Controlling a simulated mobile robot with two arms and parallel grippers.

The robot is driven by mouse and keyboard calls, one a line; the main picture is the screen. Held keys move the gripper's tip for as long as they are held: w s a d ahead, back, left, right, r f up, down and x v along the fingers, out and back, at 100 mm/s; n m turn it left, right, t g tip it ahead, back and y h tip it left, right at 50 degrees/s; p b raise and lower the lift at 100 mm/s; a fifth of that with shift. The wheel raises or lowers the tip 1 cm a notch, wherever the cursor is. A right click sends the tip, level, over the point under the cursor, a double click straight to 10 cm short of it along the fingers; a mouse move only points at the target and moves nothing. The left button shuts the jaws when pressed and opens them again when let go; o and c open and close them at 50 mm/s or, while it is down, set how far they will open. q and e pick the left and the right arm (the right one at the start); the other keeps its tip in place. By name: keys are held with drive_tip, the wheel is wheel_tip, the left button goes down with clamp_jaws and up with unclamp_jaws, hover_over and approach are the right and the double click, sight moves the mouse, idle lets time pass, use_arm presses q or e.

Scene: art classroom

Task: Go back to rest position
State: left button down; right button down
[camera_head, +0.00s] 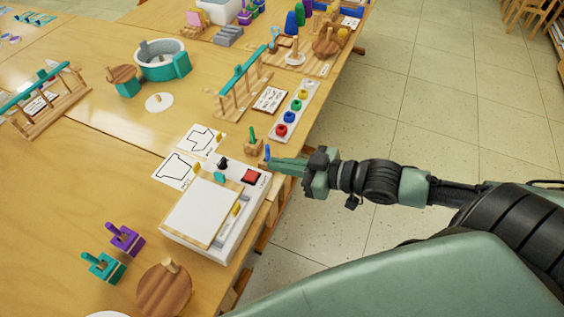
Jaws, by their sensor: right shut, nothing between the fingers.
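My right arm comes in from the right, and my right gripper (275,164) is at the table's right edge. Its fingers are together with nothing seen between them. The fingertips are close to the upper right corner of a white box (237,216) with a red button (251,176). A small blue peg (267,152) stands by the fingertips; I cannot tell whether they touch it. My left gripper is not in view.
The wooden table (85,190) carries a strip of coloured knobs (294,112), a teal-railed rack (243,88), a white and teal pot (163,60), outline cards (178,170) and a round wooden lid (164,290). The tiled floor (430,110) to the right is clear.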

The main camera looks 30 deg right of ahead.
drive_tip(key=shift+s+d+r, duration=0.15)
drive_tip(key=shift+s+d, duration=0.05)
idle(0.5)
drive_tip(key=s+d+f+m+h, duration=0.1)
drive_tip(key=d+f+h, duration=0.3)
drive_tip(key=f, duration=0.5)
drive_tip(key=d+f+m+g+h, duration=0.1)
drive_tip(key=d+f+m, duration=0.1)
drive_tip(key=d+f, duration=0.55)
drive_tip(key=s+d+f+m+h, duration=0.1)
drive_tip(key=d+f+h, duration=0.25)
drive_tip(key=f, duration=0.75)
drive_tip(key=s+a+f+m+g, duration=0.2)
drive_tip(key=s+f+g, duration=0.3)
drive_tip(key=s+f, duration=1.2)
drive_tip(key=s+a+f+g, duration=0.2)
drive_tip(key=s+a+f, duration=0.2)
drive_tip(key=s, duration=0.4)
drive_tip(key=s+a+f+g, duration=0.2)
drive_tip(key=s+a+f, duration=0.3)
drive_tip(key=s, duration=0.3)
drive_tip(key=shift+a+n+g, duration=0.3)
drive_tip(key=shift+a+n, duration=0.1)
drive_tip(key=shift+a, duration=0.45)
